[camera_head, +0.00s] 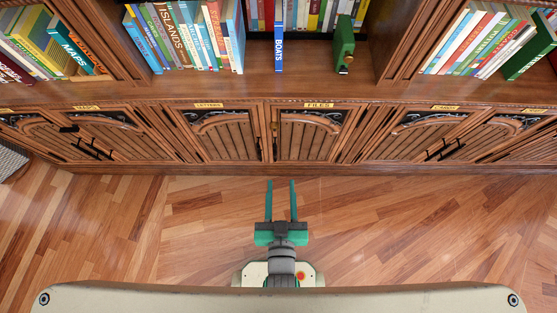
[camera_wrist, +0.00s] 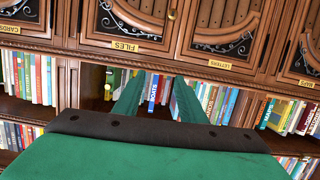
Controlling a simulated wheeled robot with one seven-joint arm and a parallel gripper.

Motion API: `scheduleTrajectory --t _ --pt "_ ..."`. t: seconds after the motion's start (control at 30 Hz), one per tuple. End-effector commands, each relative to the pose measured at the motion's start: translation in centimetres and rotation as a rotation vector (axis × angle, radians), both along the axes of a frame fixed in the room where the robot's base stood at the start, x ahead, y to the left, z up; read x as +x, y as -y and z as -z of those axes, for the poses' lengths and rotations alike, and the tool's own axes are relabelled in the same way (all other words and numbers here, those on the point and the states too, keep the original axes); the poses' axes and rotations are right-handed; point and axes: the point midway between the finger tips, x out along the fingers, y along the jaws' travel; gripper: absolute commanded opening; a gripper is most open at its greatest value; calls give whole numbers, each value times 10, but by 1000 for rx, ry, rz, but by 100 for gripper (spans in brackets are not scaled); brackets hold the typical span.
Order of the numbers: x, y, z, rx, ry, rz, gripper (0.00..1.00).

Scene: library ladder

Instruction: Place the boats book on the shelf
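The boats book (camera_head: 279,45) is thin and blue with BOATS in white on its spine. It stands upright on the wooden shelf (camera_head: 310,75), near the front edge in the middle bay, apart from the books beside it. My gripper (camera_head: 281,184) has two long green fingers, parallel and spread apart with nothing between them. It is over the floor in front of the cabinet, well short of the book. In the wrist view, which is upside down, the boats book (camera_wrist: 153,92) shows between the fingers, farther off.
A row of books (camera_head: 190,40) stands left of the boats book, with more behind it. A green object with a brass-coloured knob (camera_head: 344,45) stands to its right. Closed cabinet doors (camera_head: 310,135) lie below the shelf. The wooden floor (camera_head: 400,220) is clear.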

Motion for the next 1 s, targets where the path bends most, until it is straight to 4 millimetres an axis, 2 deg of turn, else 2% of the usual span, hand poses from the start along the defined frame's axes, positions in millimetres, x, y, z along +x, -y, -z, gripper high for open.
scheduleTrajectory --t 0.03,0.1,0.2,0.33,0.5,1.0 --pt "-19 -1 1 5 -8 1 37" --pt "-40 -3 -3 12 -5 3 37" --pt "-64 -4 -9 19 0 6 37" --pt "-84 -6 -16 26 7 10 37" --pt "-94 -6 -20 30 12 12 37" --pt "-93 -7 -20 30 12 11 37"
